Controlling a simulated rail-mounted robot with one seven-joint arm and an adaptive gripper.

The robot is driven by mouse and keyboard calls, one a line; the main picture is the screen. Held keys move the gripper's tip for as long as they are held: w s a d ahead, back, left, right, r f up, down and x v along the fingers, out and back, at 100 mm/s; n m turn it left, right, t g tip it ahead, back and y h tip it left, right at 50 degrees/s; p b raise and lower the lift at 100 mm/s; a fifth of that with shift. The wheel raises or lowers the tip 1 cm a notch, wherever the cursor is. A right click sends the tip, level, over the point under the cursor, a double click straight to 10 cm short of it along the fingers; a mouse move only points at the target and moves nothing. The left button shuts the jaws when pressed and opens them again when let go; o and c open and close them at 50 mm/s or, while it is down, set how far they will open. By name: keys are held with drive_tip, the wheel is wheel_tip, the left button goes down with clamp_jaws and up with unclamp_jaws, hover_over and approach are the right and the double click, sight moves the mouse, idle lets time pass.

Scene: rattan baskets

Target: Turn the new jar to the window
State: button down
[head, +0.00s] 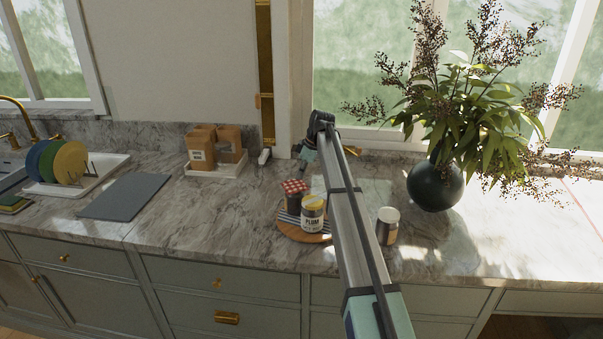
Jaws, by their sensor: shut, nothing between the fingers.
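A jar labelled PLUM with a yellow lid (312,213) stands upright on a round wooden board (292,234) with a striped cloth. A dark jar with a red checked lid (293,196) stands behind it to the left, on the same board. A third jar with a white lid (388,225) stands on the counter to the right of my arm. I cannot tell which is the new jar. My gripper (303,163) is shut and empty, behind the two board jars and apart from them. My arm hides part of the board. The window (365,60) is behind the counter.
A dark vase with tall foliage (436,185) stands at the right. A white tray with brown boxes (215,168) is at the back left. A grey mat (125,196) and a rack of coloured plates (72,168) lie further left. The marble between mat and board is clear.

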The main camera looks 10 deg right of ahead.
drive_tip(key=p+x, duration=0.2)
drive_tip(key=x, duration=0.4)
drive_tip(key=shift+a+f, duration=0.2)
drive_tip(key=shift+s+d+f+p, duration=0.25)
drive_tip(key=shift+d+p, duration=0.15)
drive_tip(key=shift+d, duration=0.2)
drive_tip(key=shift+s+d+f+p, duration=0.1)
drive_tip(key=shift+s+d+p, duration=0.15)
drive_tip(key=shift+d+p, duration=0.25)
drive_tip(key=shift+s+d+f, duration=0.15)
drive_tip(key=shift+d, duration=0.5)
drive_tip(key=shift+d, duration=0.25)
